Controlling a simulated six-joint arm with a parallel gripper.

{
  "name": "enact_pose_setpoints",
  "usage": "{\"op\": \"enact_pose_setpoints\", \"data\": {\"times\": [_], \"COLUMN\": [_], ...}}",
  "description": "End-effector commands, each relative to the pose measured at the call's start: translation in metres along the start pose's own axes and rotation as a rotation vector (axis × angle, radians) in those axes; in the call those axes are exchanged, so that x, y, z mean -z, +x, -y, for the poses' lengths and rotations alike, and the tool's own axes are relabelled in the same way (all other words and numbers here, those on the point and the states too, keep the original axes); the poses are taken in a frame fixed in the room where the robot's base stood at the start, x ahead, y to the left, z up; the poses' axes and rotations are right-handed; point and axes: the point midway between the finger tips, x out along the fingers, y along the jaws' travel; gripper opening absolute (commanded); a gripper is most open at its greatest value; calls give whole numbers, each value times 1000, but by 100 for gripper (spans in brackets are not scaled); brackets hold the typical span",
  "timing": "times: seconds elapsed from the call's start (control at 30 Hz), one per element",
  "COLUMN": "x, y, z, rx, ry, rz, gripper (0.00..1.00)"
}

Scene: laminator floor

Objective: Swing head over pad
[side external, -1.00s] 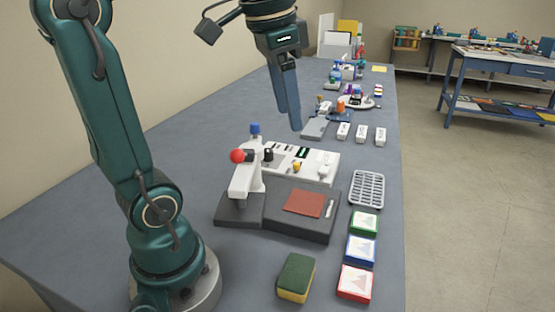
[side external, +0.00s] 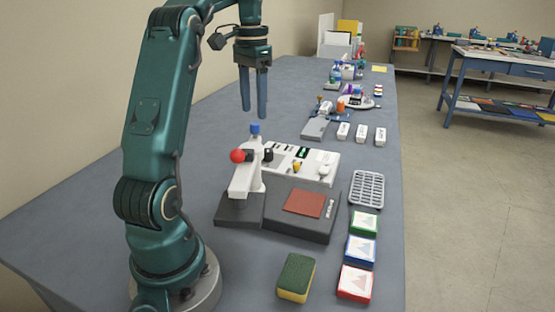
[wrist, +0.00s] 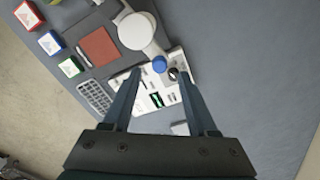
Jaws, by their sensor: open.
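The press has a white swing head (side external: 245,180) with a red ball knob (side external: 238,156) and a blue-topped post (side external: 255,129). The rust-red pad (side external: 304,203) lies on the dark base to the right of the head and is uncovered. In the wrist view the round white head (wrist: 136,31) is beside the pad (wrist: 99,46), not over it. The blue top (wrist: 160,65) shows between the fingertips there. My gripper (side external: 254,114) is open and empty, pointing down just above the blue top, apparently not touching it. The red knob is not seen in the wrist view.
A white control panel (side external: 310,162) stands behind the press. A grey rack (side external: 367,189) and green, blue and red boxes (side external: 361,250) line the right side. A green-and-yellow sponge (side external: 296,277) lies in front. The table at left is clear.

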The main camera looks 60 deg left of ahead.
Motion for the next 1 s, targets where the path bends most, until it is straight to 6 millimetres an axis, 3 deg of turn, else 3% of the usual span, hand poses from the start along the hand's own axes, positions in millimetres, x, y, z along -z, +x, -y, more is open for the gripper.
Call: {"op": "enact_pose_setpoints", "data": {"times": [0.4, 0.77, 0.83, 0.93, 1.0], "x": [-1, -1, 0, -1, 0], "y": [32, 35, 35, 35, 35], "z": [-1, -1, -1, -1, -1], "rx": [1, 3, 3, 3, 3], "ry": [0, 0, 0, 0, 0], "rz": [1, -1, -1, -1, -1], "gripper": [59, 59, 40, 1, 0]}}
